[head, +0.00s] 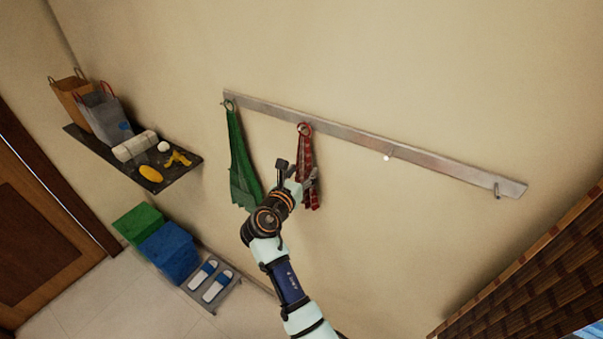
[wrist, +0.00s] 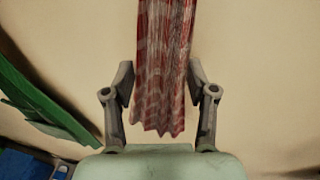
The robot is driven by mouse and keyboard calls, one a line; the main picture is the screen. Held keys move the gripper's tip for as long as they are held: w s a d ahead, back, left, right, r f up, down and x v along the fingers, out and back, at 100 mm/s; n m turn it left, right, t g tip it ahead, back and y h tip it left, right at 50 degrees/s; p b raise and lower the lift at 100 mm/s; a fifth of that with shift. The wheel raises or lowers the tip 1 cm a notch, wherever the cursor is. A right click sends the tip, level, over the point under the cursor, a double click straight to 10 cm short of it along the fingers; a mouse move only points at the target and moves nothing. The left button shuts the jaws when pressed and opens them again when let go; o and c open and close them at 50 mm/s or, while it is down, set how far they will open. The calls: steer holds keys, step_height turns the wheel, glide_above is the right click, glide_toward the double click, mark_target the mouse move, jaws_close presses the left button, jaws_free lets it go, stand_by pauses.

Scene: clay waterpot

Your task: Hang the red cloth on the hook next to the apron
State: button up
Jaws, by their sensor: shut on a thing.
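The red patterned cloth (head: 305,150) hangs down from the rail, its top ring at the second hook in the head view. Whether the ring is seated on the hook is too small to tell. The green apron (head: 238,160) hangs on the hook to its left. My gripper (head: 308,186) is at the lower part of the red cloth. In the wrist view the red cloth (wrist: 162,60) runs down between the fingers of my gripper (wrist: 160,85), which is shut on it. The apron also shows at the left of the wrist view (wrist: 40,105).
The metal rail (head: 345,133) has bare hooks at the middle (head: 388,155) and right end (head: 497,190). A dark shelf (head: 185,177) with bags and small items is at left. Green (head: 138,222) and blue (head: 167,250) boxes and slippers (head: 217,285) are below.

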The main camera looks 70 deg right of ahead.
steer(key=o, duration=1.2)
steer(key=shift+o, duration=0.2)
steer(key=a+r, duration=0.1)
steer(key=a, duration=1.1)
steer(key=shift+s+r, duration=0.15)
steer(key=shift+r, duration=0.1)
